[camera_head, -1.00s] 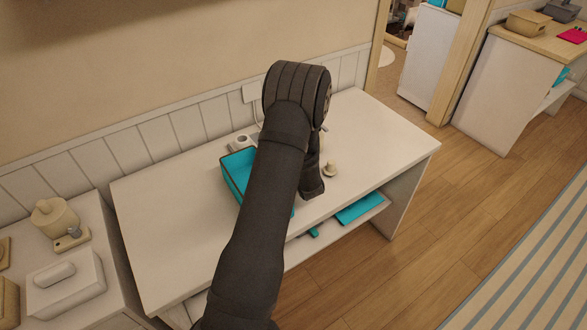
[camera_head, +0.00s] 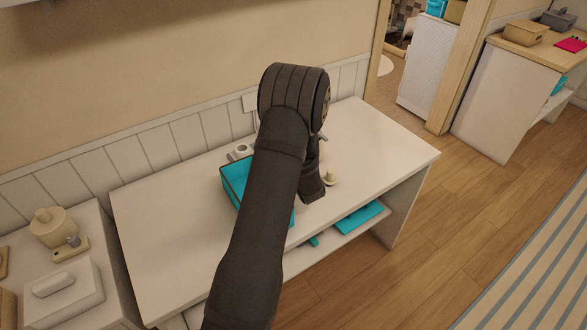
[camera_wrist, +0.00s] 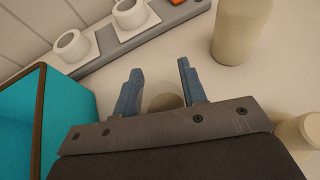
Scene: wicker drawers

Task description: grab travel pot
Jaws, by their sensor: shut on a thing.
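My gripper (camera_wrist: 160,67) points down over the white desk, with two blue fingers around a small round beige pot, likely the travel pot (camera_wrist: 164,101). The gripper's body hides the pot's near part. The fingers are shut on it. In the head view my arm covers most of the gripper and hides the held pot.
A teal box (camera_wrist: 72,115) with a brown rim stands close left of the gripper. A beige cylinder (camera_wrist: 243,30) stands beyond to the right, and another beige piece (camera_wrist: 299,133) at lower right. A grey strip with white rings (camera_wrist: 73,45) lies along the wall.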

